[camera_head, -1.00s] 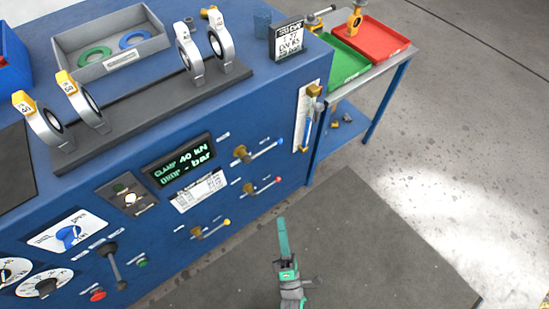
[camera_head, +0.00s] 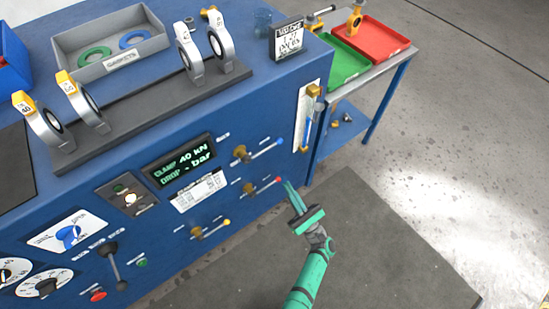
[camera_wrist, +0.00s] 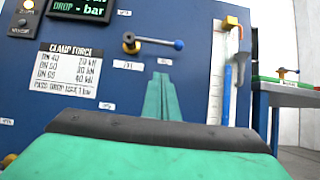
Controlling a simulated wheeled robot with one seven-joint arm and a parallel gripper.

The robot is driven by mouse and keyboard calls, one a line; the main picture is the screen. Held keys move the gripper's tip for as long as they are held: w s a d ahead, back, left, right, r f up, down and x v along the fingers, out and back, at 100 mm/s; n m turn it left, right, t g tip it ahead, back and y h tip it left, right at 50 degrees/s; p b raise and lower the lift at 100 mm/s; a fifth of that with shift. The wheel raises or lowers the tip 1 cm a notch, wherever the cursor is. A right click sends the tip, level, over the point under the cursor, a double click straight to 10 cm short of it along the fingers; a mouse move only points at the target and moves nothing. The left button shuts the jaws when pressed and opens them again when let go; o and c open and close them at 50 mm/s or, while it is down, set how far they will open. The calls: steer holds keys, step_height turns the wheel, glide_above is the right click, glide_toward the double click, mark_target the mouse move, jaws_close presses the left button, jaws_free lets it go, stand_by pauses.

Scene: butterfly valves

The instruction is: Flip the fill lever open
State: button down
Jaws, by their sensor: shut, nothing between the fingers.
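Three small brass valves with levers sit on the front of the blue bench. The top one has a blue-tipped lever (camera_head: 264,150), the middle one a red-tipped lever (camera_head: 264,187), the bottom one a yellow-tipped lever (camera_head: 213,230). Their small labels are too blurred to tell which is fill. My green gripper (camera_head: 287,185) is shut and empty, with its tips close to the red knob in the head view. In the wrist view the blue-tipped lever (camera_wrist: 150,41) lies sideways, above and beyond my fingertips (camera_wrist: 161,76). The red and yellow levers are not seen there.
A display (camera_head: 180,160) reads clamp 40 kN. A sight tube (camera_head: 309,115) stands at the bench's right corner. A side table with a green tray (camera_head: 345,64) and red tray (camera_head: 378,42) is to the right. Floor before the bench is clear.

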mark_target(263, 151)
steer(key=s+d+r+x, duration=0.1)
steer(key=r+x, duration=0.1)
steer(key=x, duration=1)
steer(key=shift+a+r, duration=0.25)
steer(key=shift+r, duration=0.15)
steer(key=shift+w, duration=0.1)
steer(key=shift+w+a, duration=0.1)
